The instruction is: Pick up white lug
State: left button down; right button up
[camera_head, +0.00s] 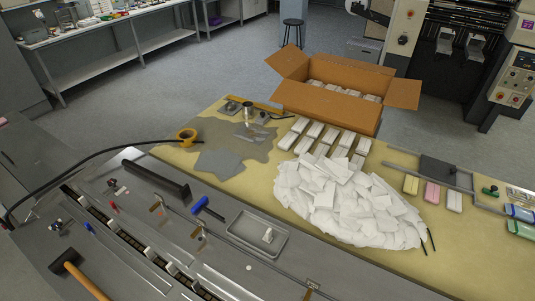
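A small white upright piece, which looks like the white lug (267,235), stands in a shallow grey metal tray (237,240) on the steel machine top. Similar small white pieces (170,267) sit along the dark chain slot (130,239) at the lower left. A small white disc (248,267) lies on the steel just below the tray. Neither of my grippers is in view, and nothing touches the lug.
A hammer (72,268) lies lower left. A heap of white packets (345,205) is behind the tray on the tan table, with an open cardboard box (325,105) beyond.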

aim_at(268, 235)
jog(key=i, duration=0.4)
jog(key=j, duration=0.7)
jog(key=k+j, duration=0.15)
jog(key=j, duration=0.55)
jog(key=u, duration=0.05)
